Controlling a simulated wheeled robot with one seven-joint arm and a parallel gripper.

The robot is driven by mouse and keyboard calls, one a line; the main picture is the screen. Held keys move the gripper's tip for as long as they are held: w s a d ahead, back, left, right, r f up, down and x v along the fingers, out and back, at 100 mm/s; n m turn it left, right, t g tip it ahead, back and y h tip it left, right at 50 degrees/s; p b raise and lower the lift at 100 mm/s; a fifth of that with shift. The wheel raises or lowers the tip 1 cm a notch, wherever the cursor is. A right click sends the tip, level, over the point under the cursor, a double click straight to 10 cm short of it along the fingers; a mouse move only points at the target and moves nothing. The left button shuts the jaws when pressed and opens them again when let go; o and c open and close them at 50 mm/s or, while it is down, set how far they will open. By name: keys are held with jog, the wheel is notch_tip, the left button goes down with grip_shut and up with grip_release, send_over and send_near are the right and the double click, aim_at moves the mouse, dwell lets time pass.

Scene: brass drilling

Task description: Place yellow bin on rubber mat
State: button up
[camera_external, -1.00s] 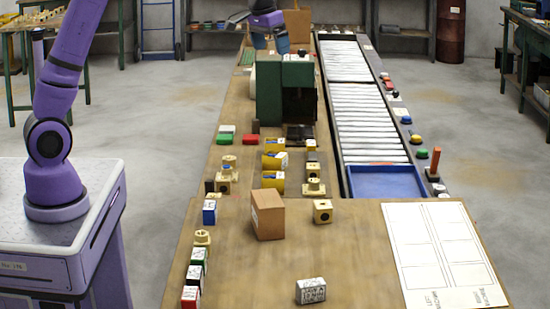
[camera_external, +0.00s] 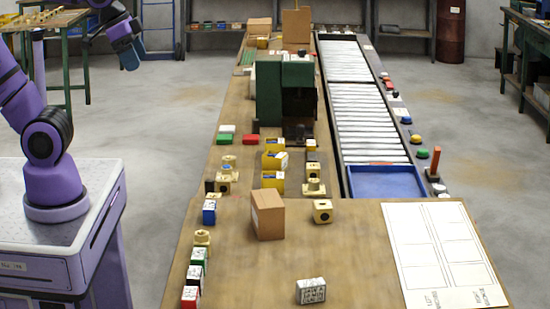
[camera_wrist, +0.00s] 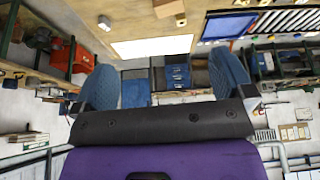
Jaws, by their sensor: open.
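Several small yellow bins (camera_external: 272,182) stand in a row on the wooden bench, left of centre and nearer than the green machine. A small yellow thing (camera_external: 262,43), perhaps another yellow bin, is far back on the bench. A flat green patch (camera_external: 247,57) lies close to it at the bench's left edge; I cannot tell whether this is the rubber mat. My gripper (camera_external: 129,59) is high at the upper left, over the floor and away from the bench. In the wrist view my gripper (camera_wrist: 165,88) has its blue fingers wide apart, with nothing held between them.
A green machine (camera_external: 284,90) stands mid-bench beside a roller conveyor (camera_external: 365,100) with a blue tray (camera_external: 385,183). A cardboard box (camera_external: 267,214) and small blocks stand nearer. A white sheet (camera_external: 445,255) lies at right.

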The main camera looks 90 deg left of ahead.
jog(key=shift+m, duration=0.5)
jog(key=s+f, duration=0.1)
jog(key=s+d, duration=0.1)
jog(key=s, duration=0.1)
jog(key=s+f, duration=0.1)
jog(key=shift+s+d+f, duration=0.2)
jog(key=shift+f, duration=0.1)
